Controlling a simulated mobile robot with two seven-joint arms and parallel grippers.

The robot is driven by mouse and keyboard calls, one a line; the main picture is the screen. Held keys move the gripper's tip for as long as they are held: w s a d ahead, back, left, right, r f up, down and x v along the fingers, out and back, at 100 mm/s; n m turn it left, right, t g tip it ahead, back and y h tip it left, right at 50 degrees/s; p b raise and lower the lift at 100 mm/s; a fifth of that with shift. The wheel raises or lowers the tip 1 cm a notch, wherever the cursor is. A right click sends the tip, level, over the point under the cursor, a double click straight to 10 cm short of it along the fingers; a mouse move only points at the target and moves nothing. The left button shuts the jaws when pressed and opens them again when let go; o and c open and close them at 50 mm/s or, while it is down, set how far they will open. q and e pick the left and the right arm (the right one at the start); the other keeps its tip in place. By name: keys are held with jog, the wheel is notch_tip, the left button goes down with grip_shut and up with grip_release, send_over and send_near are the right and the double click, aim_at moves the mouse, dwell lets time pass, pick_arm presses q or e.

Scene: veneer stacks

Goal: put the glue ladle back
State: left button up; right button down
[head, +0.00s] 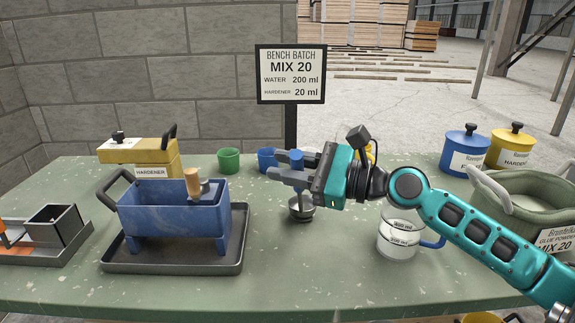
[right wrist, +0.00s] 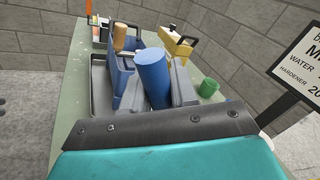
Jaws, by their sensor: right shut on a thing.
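My right gripper (head: 290,177) is shut on the blue handle of the glue ladle (head: 296,158). The ladle hangs upright with its metal bowl (head: 301,211) low over the middle of the bench. I cannot tell whether the bowl touches the bench top. In the right wrist view the blue handle (right wrist: 152,75) stands up between the fingers, and the bowl is hidden. My left gripper is in neither view.
A blue trough (head: 175,212) with a wooden-handled tool stands in a grey tray (head: 243,240) to the left. A white jug (head: 396,240) and a powder sack (head: 510,190) stand right. Green (head: 229,160) and blue (head: 266,160) cups stand behind. The front middle bench is clear.

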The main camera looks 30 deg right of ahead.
jog(key=shift+f+b, duration=0.3)
jog(key=shift+f, duration=0.2)
jog(key=shift+c, duration=1.4)
grip_release()
